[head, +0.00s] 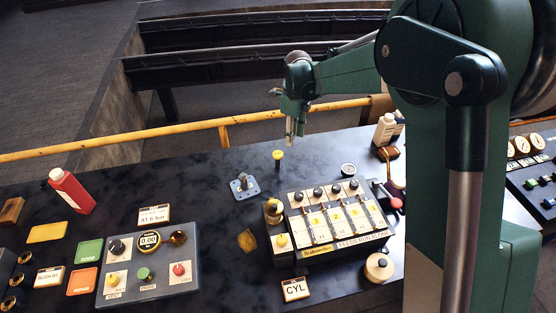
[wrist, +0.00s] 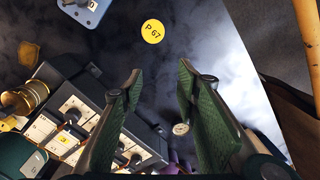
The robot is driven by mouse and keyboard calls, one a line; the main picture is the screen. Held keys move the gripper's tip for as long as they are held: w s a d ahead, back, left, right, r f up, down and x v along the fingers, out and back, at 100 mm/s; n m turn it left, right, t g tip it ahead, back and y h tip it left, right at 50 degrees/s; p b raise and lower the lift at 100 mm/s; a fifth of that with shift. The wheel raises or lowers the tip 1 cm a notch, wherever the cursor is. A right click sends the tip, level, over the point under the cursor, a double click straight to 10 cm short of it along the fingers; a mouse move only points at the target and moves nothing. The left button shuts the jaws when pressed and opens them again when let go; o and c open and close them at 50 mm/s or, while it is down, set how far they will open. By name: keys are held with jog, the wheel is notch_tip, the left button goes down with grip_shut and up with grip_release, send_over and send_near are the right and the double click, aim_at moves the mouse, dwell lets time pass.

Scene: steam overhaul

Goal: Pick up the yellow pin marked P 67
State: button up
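The yellow pin marked P 67 (head: 278,155) stands upright on the dark bench, its round yellow head on a dark stem. In the wrist view its yellow head (wrist: 153,32) shows from above with "P 67" readable; its stem is hidden beneath the head. My gripper (head: 293,138) is above the bench, above and slightly right of the pin in the head view. In the wrist view my gripper (wrist: 158,75) has its two green-padded fingers spread apart with nothing between them. The pin head lies beyond the fingertips, apart from them.
A blue plate with a post (head: 244,187) sits left of the pin. A grey box with several labelled keys (head: 335,220) stands in front of it. A yellow rail (head: 190,131) runs behind the bench. White bottles (head: 386,128) stand right. Bare bench surrounds the pin.

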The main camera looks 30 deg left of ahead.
jog(key=m, duration=0.1)
send_over(278, 154)
notch_tip(278, 154, down, 5)
jog(key=shift+w+f, duration=0.1)
jog(key=shift+f, duration=3.4)
jog(key=shift+f, duration=0.1)
jog(key=shift+f+p, duration=0.35)
jog(key=shift+f, duration=2.15)
jog(key=c, duration=0.9)
